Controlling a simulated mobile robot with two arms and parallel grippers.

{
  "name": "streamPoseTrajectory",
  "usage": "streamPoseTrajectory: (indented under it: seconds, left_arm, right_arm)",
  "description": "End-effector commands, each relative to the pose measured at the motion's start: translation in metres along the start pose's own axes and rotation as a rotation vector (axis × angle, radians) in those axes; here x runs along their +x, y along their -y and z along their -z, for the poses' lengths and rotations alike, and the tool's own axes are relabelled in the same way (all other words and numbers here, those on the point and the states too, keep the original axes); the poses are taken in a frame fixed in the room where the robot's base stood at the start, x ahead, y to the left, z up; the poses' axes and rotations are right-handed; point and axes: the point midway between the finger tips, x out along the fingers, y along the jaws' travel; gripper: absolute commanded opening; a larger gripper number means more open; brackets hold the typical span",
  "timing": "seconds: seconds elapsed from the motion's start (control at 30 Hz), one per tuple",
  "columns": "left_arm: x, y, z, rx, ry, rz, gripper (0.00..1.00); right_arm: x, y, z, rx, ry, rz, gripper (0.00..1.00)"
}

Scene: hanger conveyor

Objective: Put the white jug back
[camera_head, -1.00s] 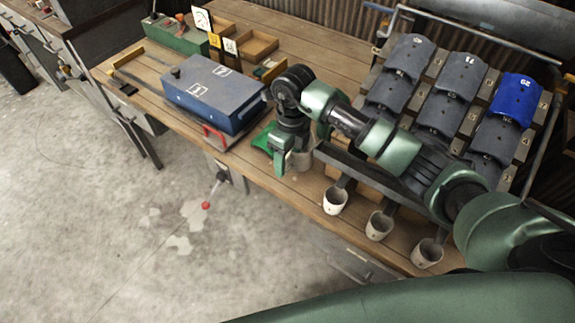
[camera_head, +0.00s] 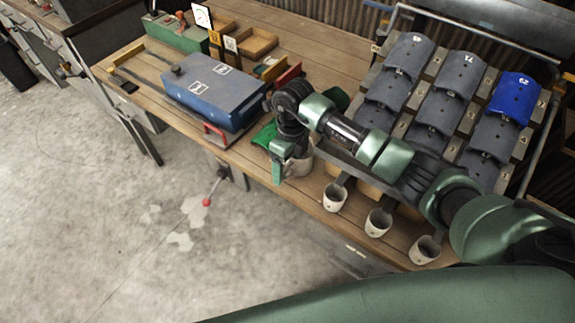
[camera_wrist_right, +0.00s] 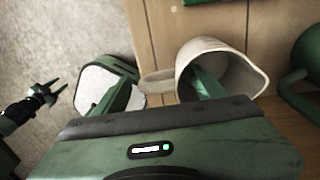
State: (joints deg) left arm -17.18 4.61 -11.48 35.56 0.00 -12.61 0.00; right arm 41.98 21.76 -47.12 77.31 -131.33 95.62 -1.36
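The white jug (camera_wrist_right: 225,70) stands on the wooden bench, seen from above in the right wrist view with its mouth open and its handle (camera_wrist_right: 157,82) to the left. In the head view the jug (camera_head: 301,167) is partly hidden by my right gripper (camera_head: 284,166). My right gripper (camera_wrist_right: 155,92) is open. One finger reaches into the jug's mouth and the other, with a pale pad, is outside beyond the handle. Contact cannot be told. My left gripper (camera_wrist_right: 53,87) is small at the wrist view's left edge, with its fingers apart and empty.
A green vessel with a handle (camera_wrist_right: 303,68) stands right of the jug. A blue case (camera_head: 213,95) lies on the bench to the left. The sloped rack of numbered plates (camera_head: 455,75) stands at right.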

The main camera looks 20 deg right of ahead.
Motion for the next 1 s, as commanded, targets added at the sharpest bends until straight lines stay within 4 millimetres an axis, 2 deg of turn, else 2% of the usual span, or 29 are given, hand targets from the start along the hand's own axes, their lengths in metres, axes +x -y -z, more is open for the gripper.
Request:
streamPoseTrajectory:
  seconds: [0.13,0.23,0.5,0.7,0.83,1.0]
  left_arm:
    - [-0.005,0.0,0.001,0.0,0.0,0.0,0.38]
    - [0.001,0.0,0.0,0.0,-0.001,0.0,0.38]
    - [0.015,-0.001,-0.001,0.0,0.0,0.0,0.38]
    - [0.021,-0.001,-0.002,0.0,0.0,0.0,0.38]
    - [0.023,-0.001,-0.002,0.0,0.0,0.0,0.38]
    - [0.023,-0.001,-0.002,0.0,0.0,0.0,0.38]
  right_arm:
    - [-0.005,-0.001,0.0,0.0,0.0,-0.001,0.71]
    - [-0.014,0.0,-0.001,-0.002,0.004,0.001,0.71]
    - [-0.071,0.001,-0.001,-0.002,0.005,0.005,0.71]
    - [-0.106,0.0,-0.001,0.0,0.003,0.002,0.71]
    - [-0.119,0.0,0.0,0.0,0.001,0.0,0.71]
    - [-0.124,0.0,0.0,0.0,0.001,0.0,0.71]
